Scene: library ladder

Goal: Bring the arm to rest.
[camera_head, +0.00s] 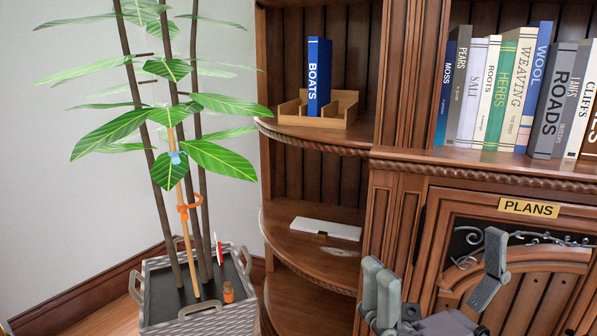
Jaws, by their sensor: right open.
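My right gripper (432,289) is at the lower right of the head view, in front of the wooden cabinet door (532,270). Its grey fingers are spread wide with nothing between them. The rest of its arm is mostly out of the frame below. My left gripper is not in view. A blue book marked BOATS (319,77) stands upright in a small wooden holder (346,109) on the upper curved shelf.
The bookcase has a row of upright books (521,90) at upper right and a PLANS label (529,208) on its door. A white flat object (326,228) lies on the lower curved shelf. A potted plant (176,158) in a woven planter (155,293) stands at left.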

